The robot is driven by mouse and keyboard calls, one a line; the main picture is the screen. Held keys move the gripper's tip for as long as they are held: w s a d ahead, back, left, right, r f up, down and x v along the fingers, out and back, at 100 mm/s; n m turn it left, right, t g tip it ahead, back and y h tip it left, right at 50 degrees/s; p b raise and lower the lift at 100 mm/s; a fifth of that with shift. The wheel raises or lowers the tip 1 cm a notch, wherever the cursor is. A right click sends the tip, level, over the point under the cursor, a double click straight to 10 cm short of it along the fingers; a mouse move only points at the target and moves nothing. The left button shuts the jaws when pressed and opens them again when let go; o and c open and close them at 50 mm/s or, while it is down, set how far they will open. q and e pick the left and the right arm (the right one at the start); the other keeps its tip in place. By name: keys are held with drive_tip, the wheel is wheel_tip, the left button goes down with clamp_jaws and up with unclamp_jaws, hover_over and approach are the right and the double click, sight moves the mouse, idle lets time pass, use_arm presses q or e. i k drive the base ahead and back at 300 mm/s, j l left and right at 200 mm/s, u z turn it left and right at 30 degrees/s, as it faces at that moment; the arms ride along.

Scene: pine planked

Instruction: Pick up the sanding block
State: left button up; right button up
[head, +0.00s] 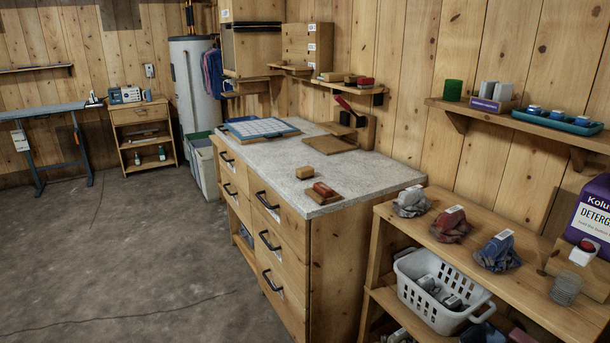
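A small tan-brown block (305,172) lies on the grey speckled top (260,155) of the wooden drawer cabinet. It looks like a sanding block, but it is too small to be sure. Just in front of it, near the front edge, a red-topped piece (323,189) rests on a flat brown board (323,197); this too could be a sanding block. Neither of my grippers is in view.
A blue-edged tray (258,128) and a wooden stand (362,130) holding a red-handled tool stand farther back. A lower shelf unit (455,255) with cloth bundles and a white basket (432,305) is at right. Open floor (120,250) lies left.

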sight(304, 173)
drive_tip(key=i+j, duration=0.3)
drive_tip(key=i, duration=0.15)
drive_tip(key=i+j+u, duration=0.15)
drive_tip(key=i+j, duration=0.15)
drive_tip(key=i, duration=0.15)
drive_tip(key=i+j, duration=0.3)
drive_tip(key=i, duration=0.15)
drive_tip(key=i+j+u, duration=0.1)
drive_tip(key=i+j, duration=0.15)
drive_tip(key=i, duration=0.2)
